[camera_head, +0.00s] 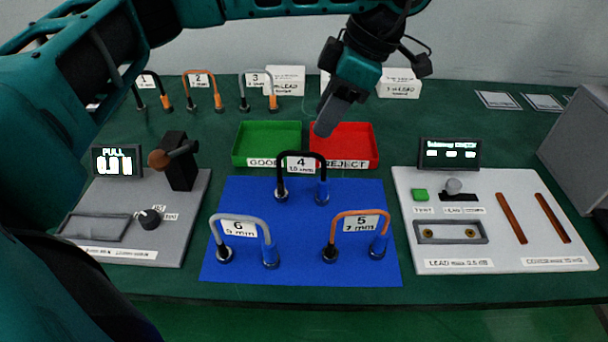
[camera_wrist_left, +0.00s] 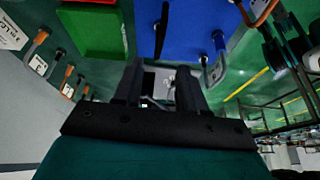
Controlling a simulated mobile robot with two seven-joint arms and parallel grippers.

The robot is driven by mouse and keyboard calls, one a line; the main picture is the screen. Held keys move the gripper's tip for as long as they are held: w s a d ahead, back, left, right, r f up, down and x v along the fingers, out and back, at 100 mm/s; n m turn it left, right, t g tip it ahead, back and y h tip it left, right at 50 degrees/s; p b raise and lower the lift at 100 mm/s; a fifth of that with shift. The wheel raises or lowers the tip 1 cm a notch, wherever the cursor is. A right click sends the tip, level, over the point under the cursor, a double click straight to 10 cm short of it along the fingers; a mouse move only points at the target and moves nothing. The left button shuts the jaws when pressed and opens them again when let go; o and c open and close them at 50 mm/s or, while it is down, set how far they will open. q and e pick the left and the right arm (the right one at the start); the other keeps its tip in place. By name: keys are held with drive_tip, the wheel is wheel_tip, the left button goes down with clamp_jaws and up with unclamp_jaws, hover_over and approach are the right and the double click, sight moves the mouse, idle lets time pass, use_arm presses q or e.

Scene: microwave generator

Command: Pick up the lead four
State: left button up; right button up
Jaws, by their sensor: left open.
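Lead four (camera_head: 296,158) is a black U-shaped lead with a white label "4" and one blue end. It stands upright at the back of the blue mat (camera_head: 305,225), just in front of the trays. My left gripper (camera_head: 325,125) hangs above and behind it, over the red tray, apart from the lead. In the left wrist view the left gripper (camera_wrist_left: 158,78) has its fingers apart with nothing held between them. The black lead four (camera_wrist_left: 163,30) shows ahead of the fingers there. My right gripper is not in view.
Lead six (camera_head: 240,222) and lead five (camera_head: 362,218) stand at the mat's front. Behind are a green tray (camera_head: 266,135) and a red tray (camera_head: 350,138). A pull tester (camera_head: 150,220) stands left, a grey test panel (camera_head: 500,225) right. Several other leads stand at back left.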

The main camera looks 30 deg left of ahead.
sight(297, 165)
use_arm(q)
drive_tip(key=b+x, duration=0.1)
drive_tip(key=x, duration=0.6)
drive_tip(key=shift+s+b, duration=0.15)
drive_tip(key=shift+b, duration=0.2)
drive_tip(key=x, duration=0.5)
drive_tip(key=shift+a+b, duration=0.1)
drive_tip(key=shift+b, duration=0.25)
drive_tip(key=shift+a+f, duration=0.1)
drive_tip(key=shift+f, duration=0.15)
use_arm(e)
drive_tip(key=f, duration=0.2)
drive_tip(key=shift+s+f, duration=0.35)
use_arm(q)
drive_tip(key=shift+c, duration=0.2)
clamp_jaws()
